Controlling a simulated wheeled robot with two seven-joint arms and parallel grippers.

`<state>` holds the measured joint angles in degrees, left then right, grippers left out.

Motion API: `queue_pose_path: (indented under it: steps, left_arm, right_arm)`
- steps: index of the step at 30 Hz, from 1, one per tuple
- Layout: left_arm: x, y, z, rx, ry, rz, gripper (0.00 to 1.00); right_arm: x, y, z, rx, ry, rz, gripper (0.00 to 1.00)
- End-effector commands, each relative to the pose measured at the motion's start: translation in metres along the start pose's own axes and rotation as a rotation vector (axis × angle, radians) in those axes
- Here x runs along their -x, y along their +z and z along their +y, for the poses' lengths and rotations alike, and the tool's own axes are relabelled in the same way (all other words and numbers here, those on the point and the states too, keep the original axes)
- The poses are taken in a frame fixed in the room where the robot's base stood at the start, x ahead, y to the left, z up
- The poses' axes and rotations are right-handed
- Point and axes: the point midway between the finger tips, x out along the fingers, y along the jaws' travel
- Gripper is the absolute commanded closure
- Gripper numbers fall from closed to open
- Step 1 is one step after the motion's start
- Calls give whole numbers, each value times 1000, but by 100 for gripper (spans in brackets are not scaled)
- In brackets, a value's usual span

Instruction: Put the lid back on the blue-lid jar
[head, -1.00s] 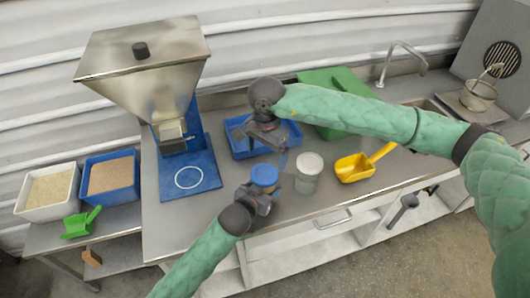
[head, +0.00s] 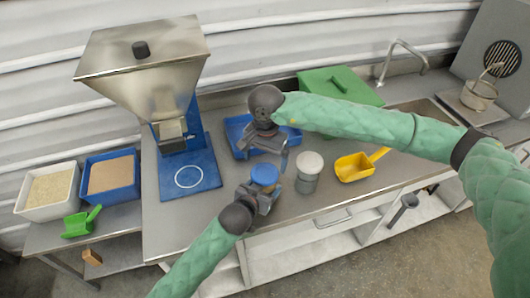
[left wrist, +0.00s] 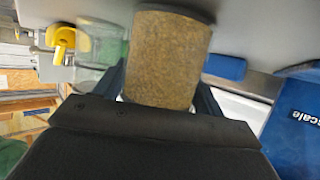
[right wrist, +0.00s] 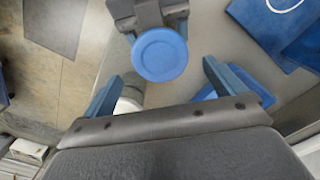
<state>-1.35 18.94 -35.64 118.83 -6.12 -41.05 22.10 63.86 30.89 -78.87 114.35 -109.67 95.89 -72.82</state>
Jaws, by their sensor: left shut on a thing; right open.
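The blue-lid jar (left wrist: 168,60), full of brown grains, is upright in my left gripper (head: 260,192), whose fingers are shut on its sides. The blue lid (head: 264,175) lies flat on top of the jar. It also shows from above in the right wrist view (right wrist: 160,53); I cannot tell how tightly it is seated. The lid is hidden in the left wrist view. My right gripper (head: 270,150) is open and empty just behind and above the lid, its fingers apart from it in the right wrist view.
A white-lidded jar (head: 309,163) stands close right of the held jar. A yellow scoop (head: 352,168) lies further right. A blue tray (head: 236,127) is behind my right gripper. The hopper (head: 145,60) and its blue scale base (head: 205,180) stand to the left.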

Motion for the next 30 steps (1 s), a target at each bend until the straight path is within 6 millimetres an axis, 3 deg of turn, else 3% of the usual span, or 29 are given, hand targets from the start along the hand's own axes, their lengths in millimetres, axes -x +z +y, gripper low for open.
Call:
queue_pose_path:
  steps: [6, 12, 24, 25, 30]
  left_arm:
    - [0, 0, 0, 0, 0, 1, 94]
    - [0, -1, 0, 0, 0, 1, 94]
    - [0, 0, 0, 0, 0, 1, 94]
    - [0, 0, 0, 0, 0, 1, 94]
    - [0, 0, 0, 0, 0, 1, 94]
  right_arm:
    - [-32, 0, 0, -2, 1, -1, 5]
    - [-50, 0, 0, -1, -1, 0, 5]
    - [-55, 0, 0, -1, -1, 0, 5]
    - [-55, 0, 0, -1, -1, 0, 7]
    - [-55, 0, 0, -1, -1, 0, 41]
